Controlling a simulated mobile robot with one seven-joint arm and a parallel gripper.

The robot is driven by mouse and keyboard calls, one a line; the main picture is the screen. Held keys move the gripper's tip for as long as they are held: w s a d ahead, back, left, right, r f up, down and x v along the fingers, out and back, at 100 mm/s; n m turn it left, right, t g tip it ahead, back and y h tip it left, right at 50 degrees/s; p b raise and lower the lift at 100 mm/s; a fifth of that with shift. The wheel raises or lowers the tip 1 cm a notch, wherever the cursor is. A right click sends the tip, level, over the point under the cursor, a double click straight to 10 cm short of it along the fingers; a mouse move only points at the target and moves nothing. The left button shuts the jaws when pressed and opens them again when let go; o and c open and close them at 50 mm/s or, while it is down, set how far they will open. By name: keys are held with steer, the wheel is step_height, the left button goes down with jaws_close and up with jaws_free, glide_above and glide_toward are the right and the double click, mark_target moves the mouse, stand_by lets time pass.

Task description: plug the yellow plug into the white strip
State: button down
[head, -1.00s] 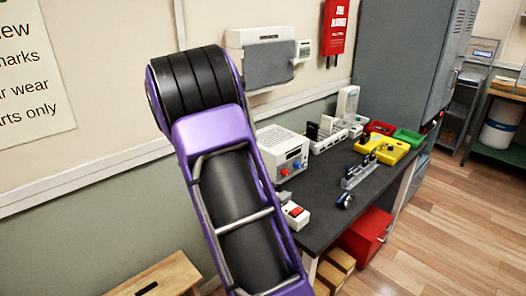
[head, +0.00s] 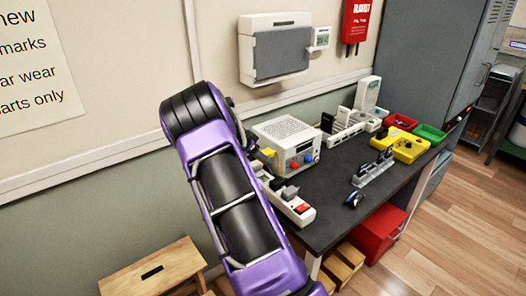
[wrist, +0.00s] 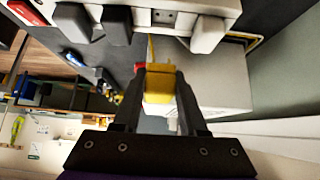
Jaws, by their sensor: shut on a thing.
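My gripper (wrist: 159,78) is shut on the yellow plug (wrist: 158,88), which sits between both fingertips in the wrist view. The yellow plug also shows in the head view (head: 268,153), just right of my arm's end. The white strip (wrist: 186,20) crosses the top of the wrist view, with grey, black and white plugs in it and a bare socket section between the dark and white plugs. The yellow plug appears close to this bare section, apart from it. In the head view the strip (head: 291,206) lies along the bench's near left edge, partly hidden by my arm.
A white instrument box (head: 288,133) with red and blue knobs stands just behind the strip. A grey rail (head: 374,172), a yellow tray (head: 408,150) and red and green bins are farther right on the dark bench (head: 335,205). A wooden stool (head: 155,270) stands at lower left.

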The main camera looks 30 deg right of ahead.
glide_above(268, 178)
steer(key=a, duration=0.2)
steer(key=shift+a+f+b, duration=0.15)
steer(key=shift+f+b, duration=0.15)
steer(key=shift+f, duration=2.4)
steer(key=shift+a+f+b, duration=0.1)
steer(key=shift+f+b, duration=1.15)
steer(key=shift+b, duration=0.25)
